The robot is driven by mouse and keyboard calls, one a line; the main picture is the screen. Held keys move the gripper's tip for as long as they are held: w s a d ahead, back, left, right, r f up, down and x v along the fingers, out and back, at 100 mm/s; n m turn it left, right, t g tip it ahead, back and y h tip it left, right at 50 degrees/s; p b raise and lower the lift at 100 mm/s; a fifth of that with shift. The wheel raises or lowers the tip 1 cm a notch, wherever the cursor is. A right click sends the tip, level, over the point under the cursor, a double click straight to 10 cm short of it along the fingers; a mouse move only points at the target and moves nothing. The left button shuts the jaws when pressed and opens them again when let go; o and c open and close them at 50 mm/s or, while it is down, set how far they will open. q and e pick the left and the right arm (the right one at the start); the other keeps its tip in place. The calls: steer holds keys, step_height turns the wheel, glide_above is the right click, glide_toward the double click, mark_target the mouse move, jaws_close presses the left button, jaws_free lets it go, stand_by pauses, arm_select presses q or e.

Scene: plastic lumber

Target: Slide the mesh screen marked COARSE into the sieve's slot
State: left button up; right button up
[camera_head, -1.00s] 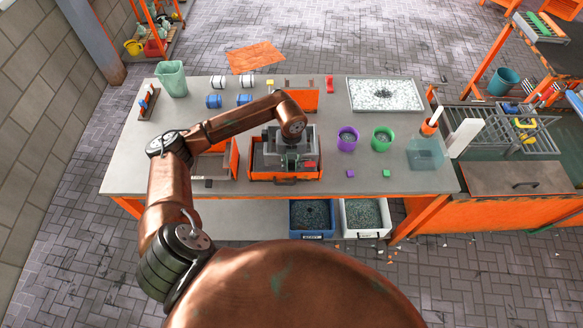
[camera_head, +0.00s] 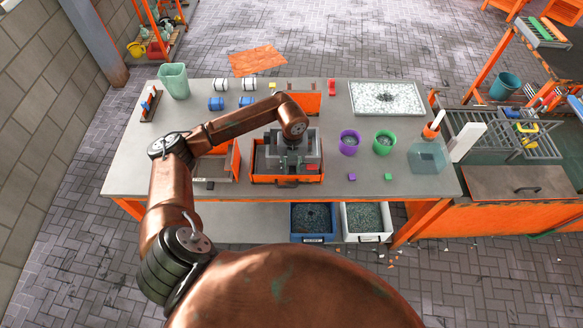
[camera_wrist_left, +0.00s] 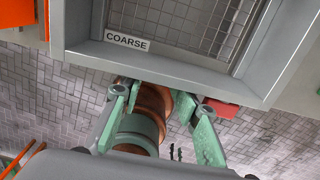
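The mesh screen marked COARSE fills the top of the left wrist view (camera_wrist_left: 180,64), a grey frame around a wire mesh with its label near one corner. In the head view the grey screen (camera_head: 309,146) is over an orange box (camera_head: 285,180), which I take for the sieve. My left gripper (camera_head: 291,160) is at the screen. In the left wrist view its green fingers (camera_wrist_left: 158,98) reach to the frame's edge; their tips are hidden behind it, and it seems to hold the screen. The slot is not clear. My right gripper is out of view.
An orange-sided tray (camera_head: 212,170) stands left of the box. A purple pot (camera_head: 349,143) and a green pot (camera_head: 384,143) stand to the right. An orange upright panel (camera_head: 306,103) is behind. The table's front right is mostly clear except for small blocks.

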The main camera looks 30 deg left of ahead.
arm_select(q)
steer(key=shift+w+d+r, duration=0.15)
steer(key=shift+w+r, duration=0.05)
steer(key=shift+w, duration=0.1)
steer(key=shift+w+r, duration=0.1)
steer(key=shift+r, duration=0.4)
step_height(320, 180, up, 11)
steer(key=shift+s+f, duration=0.15)
steer(key=shift+s, duration=0.2)
